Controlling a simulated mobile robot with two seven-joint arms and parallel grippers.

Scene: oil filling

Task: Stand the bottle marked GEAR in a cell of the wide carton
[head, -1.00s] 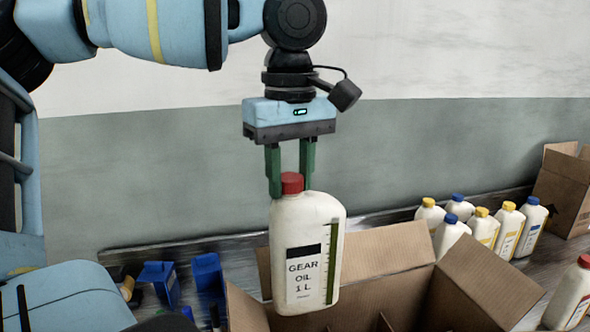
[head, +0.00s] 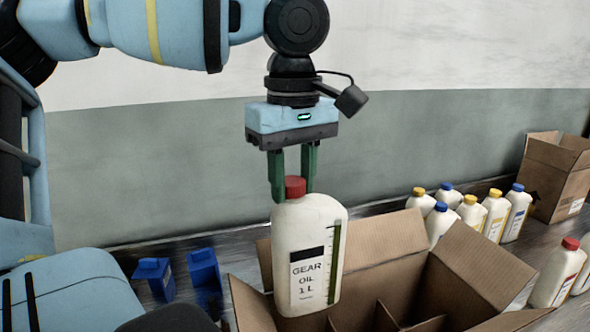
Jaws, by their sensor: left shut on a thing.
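The white bottle marked GEAR OIL 1 L (head: 307,255), with a red cap, hangs nearly upright from my left gripper (head: 294,188). The gripper's green fingers are shut around the top of the bottle by its cap. The bottle is in front of and above the left part of the open wide carton (head: 385,250). The bottle hides part of the carton. Cardboard dividers show inside the carton, and the cells in view look empty. The bottle's base is near the carton's opening; I cannot tell whether it is below the rim. My right gripper is not in view.
Several white bottles with yellow and blue caps (head: 467,210) stand behind the carton to the right. Red-capped bottles (head: 558,272) stand at the right edge. Another open carton (head: 555,175) stands at the back right. Blue containers (head: 205,272) are left of the wide carton.

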